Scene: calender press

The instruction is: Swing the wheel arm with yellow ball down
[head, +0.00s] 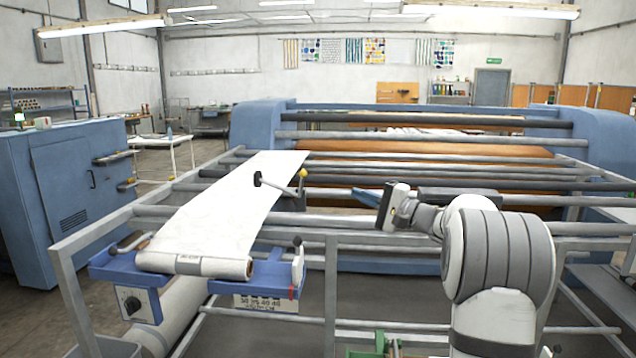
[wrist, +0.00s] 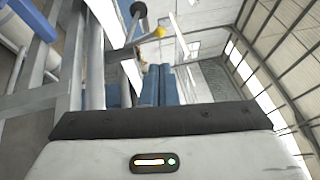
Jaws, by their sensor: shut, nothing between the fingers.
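The yellow ball (head: 303,173) sits at the upper right end of the wheel arm (head: 280,187), beside the white fabric strip. A dark knob (head: 257,179) is at the left end of the grey bar. In the wrist view the yellow ball (wrist: 159,32) shows beyond my fingertips, with the dark knob (wrist: 138,9) above and left of it. My gripper (head: 355,190) points left toward the ball, to its right and slightly lower, with a gap between. Its two blue fingers (wrist: 158,68) are together and empty. The wheel arm's lower mount is hard to make out.
A white fabric strip (head: 225,205) runs over grey rails (head: 420,170) from a front roll on a blue bracket (head: 125,270). A lever with a dark knob (head: 297,258) stands at the bracket's right. The large blue press (head: 262,122) is behind the rails.

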